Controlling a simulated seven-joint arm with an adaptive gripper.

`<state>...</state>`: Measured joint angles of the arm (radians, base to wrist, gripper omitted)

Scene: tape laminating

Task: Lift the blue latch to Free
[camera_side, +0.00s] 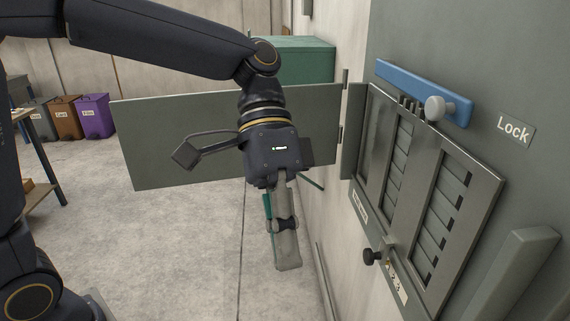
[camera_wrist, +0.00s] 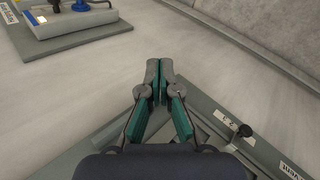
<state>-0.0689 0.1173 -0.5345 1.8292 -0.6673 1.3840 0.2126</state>
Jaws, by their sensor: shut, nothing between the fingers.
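The blue latch (camera_side: 405,84) is a flat bar across the top of the slotted panel on the grey wall cabinet. A white round knob (camera_side: 435,108) sticks out near its right end. A sign reading "Lock" (camera_side: 514,131) is right of that end. No "Free" sign can be read. My gripper (camera_side: 287,267) points down, left of the panel and well below the latch, apart from both. Its fingers (camera_wrist: 159,72) are together and empty in the wrist view. I cannot make out the latch in the wrist view.
An open grey door (camera_side: 190,140) stands behind my gripper. The slotted panel (camera_side: 474,172) has a small black knob (camera_side: 370,256) below it. A blue-handled fixture (camera_wrist: 82,6) on a grey base shows in the wrist view. The floor at left is largely clear.

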